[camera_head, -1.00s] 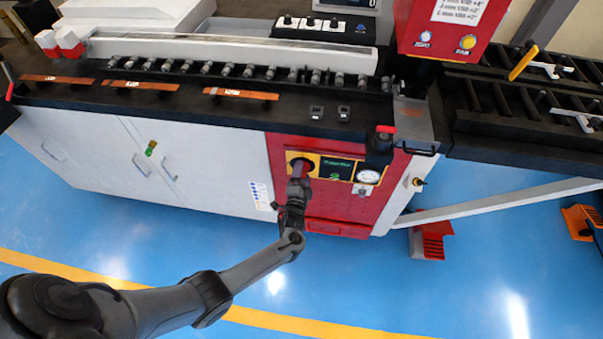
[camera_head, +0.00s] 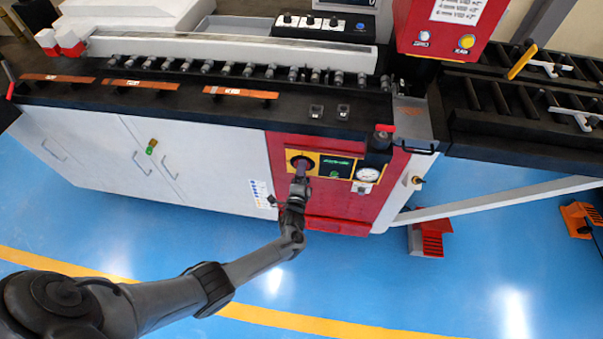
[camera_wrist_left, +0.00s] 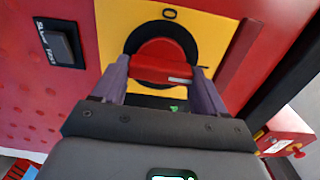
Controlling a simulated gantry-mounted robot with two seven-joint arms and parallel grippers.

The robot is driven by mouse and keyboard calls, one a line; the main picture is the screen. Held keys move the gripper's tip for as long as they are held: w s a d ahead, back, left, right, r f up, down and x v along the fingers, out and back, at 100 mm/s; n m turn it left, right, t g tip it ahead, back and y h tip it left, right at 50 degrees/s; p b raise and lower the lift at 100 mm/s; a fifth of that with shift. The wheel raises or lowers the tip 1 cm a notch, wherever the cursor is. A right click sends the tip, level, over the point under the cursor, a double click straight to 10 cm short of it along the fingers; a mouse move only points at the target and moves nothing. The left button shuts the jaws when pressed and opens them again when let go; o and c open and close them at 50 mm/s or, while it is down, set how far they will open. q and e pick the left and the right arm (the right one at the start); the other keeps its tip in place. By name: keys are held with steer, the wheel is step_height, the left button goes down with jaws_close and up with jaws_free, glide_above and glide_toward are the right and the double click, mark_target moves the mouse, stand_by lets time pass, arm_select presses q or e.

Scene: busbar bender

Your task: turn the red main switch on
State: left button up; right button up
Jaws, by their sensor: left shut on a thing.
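The red main switch (camera_wrist_left: 163,62) shows in the left wrist view as a red handle on a dark round base, on a yellow plate (camera_wrist_left: 113,25) with a "0" above it. The handle bar lies nearly level in that picture, with a pale mark near its right end. My left gripper (camera_wrist_left: 160,78) is shut on the handle, one purple finger at each end. In the head view, my left gripper (camera_head: 301,172) reaches the yellow plate (camera_head: 292,155) on the red cabinet front and hides most of the switch. My right gripper is not in view.
A dark display (camera_head: 336,168) with green text and a round gauge (camera_head: 368,175) are right of the switch. White cabinet doors (camera_head: 190,160) stand to the left. A red foot pedal (camera_head: 430,238) is on the blue floor. A black button (camera_wrist_left: 60,43) shows in the wrist view.

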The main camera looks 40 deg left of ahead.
arm_select(q)
steer(key=shift+f, duration=0.15)
steer(key=o, duration=1.1)
steer(key=shift+c, duration=0.2)
steer(key=p+v, duration=0.3)
steer(key=v, duration=0.7)
steer(key=shift+s+d, duration=0.2)
steer(key=shift+s, duration=0.1)
